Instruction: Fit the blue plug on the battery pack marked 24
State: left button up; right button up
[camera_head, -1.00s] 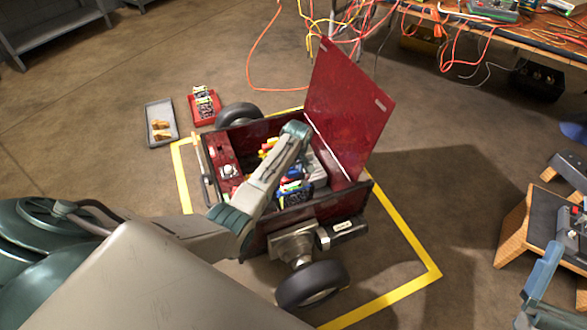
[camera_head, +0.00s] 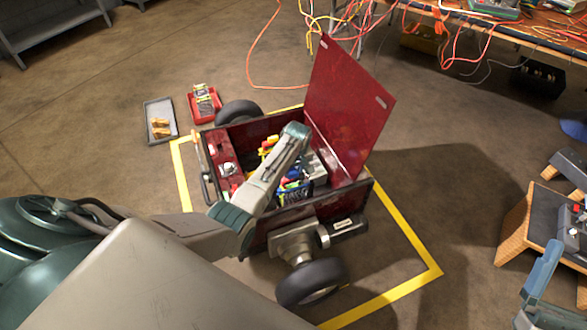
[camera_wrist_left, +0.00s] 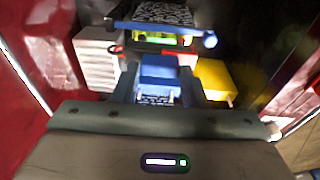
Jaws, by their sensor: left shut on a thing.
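The wrist view shows my left gripper (camera_wrist_left: 160,92) shut on a blue plug (camera_wrist_left: 160,75), inside the open red cart. Just beyond the plug is a battery pack (camera_wrist_left: 164,14) with a dark patterned top, a blue bar and a yellow-green strip. I cannot tell whether plug and pack touch, and I cannot read a number on the pack. In the head view my left arm reaches into the red cart (camera_head: 226,150) and covers part of its contents. Blue, dark and yellow parts show beside the arm.
The cart's raised red lid (camera_head: 345,110) stands at its right. A yellow block (camera_wrist_left: 214,80) sits right of the plug and a pale ribbed block (camera_wrist_left: 97,58) sits left. A grey tray (camera_head: 152,133) and red tray (camera_head: 206,117) lie on the floor. A wired bench is behind.

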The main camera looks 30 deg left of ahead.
pick_arm(q)
jog(key=shift+f+b, duration=0.3)
jog(key=shift+f, duration=0.35)
jog(key=o, duration=1.2)
jog(key=shift+c, duration=0.2)
notch_tip(320, 180, up, 11)
jog(key=s+d+p, duration=0.1)
jog(key=p, duration=0.3)
jog(key=shift+d+f, duration=0.2)
